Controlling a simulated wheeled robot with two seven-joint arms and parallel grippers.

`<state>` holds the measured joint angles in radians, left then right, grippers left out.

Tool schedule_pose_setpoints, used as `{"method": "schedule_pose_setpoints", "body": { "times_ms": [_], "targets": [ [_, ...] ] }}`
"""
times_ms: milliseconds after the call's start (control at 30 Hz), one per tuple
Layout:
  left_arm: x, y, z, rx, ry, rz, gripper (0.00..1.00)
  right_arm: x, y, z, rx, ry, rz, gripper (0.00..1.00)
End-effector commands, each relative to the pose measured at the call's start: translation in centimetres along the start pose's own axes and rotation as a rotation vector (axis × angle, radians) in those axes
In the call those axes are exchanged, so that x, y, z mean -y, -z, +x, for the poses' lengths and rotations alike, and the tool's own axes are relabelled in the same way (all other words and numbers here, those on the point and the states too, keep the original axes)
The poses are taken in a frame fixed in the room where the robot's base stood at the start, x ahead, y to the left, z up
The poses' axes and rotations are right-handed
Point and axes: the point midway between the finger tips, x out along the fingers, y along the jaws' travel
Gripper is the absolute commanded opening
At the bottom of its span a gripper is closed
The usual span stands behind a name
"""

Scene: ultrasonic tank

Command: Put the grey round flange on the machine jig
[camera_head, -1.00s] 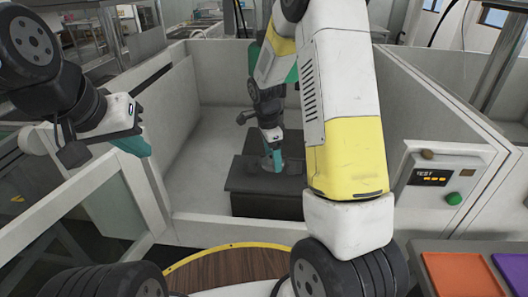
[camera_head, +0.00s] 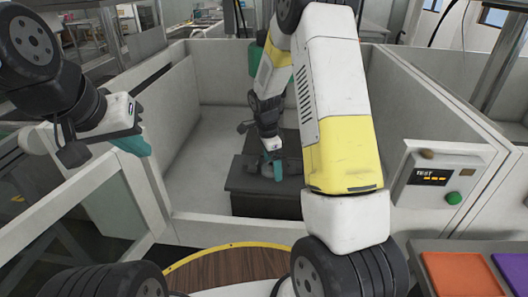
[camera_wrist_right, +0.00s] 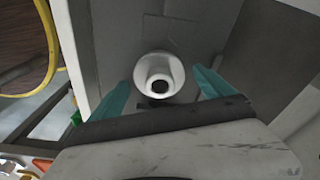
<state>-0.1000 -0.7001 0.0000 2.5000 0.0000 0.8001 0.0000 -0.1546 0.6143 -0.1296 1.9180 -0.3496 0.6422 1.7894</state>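The grey round flange (camera_wrist_right: 160,75) shows in the right wrist view as a pale disc with a raised collar and a dark hole. It is between and beyond the teal fingertips of my right gripper (camera_wrist_right: 162,90), with gaps on both sides. The machine jig (camera_head: 262,190) is a dark stepped block inside the tank. In the head view my right gripper (camera_head: 273,165) is low over the jig's top; the flange cannot be made out there. My left gripper (camera_head: 133,146) hangs over the tank's left wall; its finger opening is not clear.
Pale tank walls (camera_head: 420,105) surround the jig. A control box with a green button (camera_head: 453,198) is on the right. An orange tray (camera_head: 460,274) and a purple tray (camera_head: 513,270) lie at front right. A round wooden top (camera_head: 235,262) is in front.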

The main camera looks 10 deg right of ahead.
Motion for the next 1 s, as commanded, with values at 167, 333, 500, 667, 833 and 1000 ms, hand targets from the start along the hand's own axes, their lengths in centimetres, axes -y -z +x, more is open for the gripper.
{"method": "schedule_pose_setpoints", "body": {
  "times_ms": [167, 333, 500, 667, 833, 1000],
  "targets": [
    [0.0, 0.0, 0.0, 0.000, 0.000, 0.000, 0.00, 0.0, 0.0, -0.1, 0.000, 0.001, 0.000, 0.92],
    [0.0, 0.0, 0.0, 0.000, 0.000, 0.000, 0.00, 0.1, 0.0, -1.5, -0.001, 0.003, 0.000, 0.92],
    [0.0, 0.0, 0.0, 0.000, 0.000, 0.000, 0.00, 0.1, 0.0, -5.0, 0.000, 0.006, 0.001, 0.92],
    [0.0, 0.0, 0.0, 0.000, 0.000, 0.000, 0.00, 0.1, 0.0, -8.5, 0.000, 0.005, 0.001, 0.92],
    [0.0, 0.0, 0.0, 0.000, 0.000, 0.000, 0.00, 0.1, 0.0, -11.1, 0.000, 0.002, 0.000, 0.92],
    [0.0, 0.0, 0.0, 0.000, 0.000, 0.000, 0.00, -0.2, 0.1, -12.6, 0.005, 0.007, -0.013, 0.92]
  ]
}}
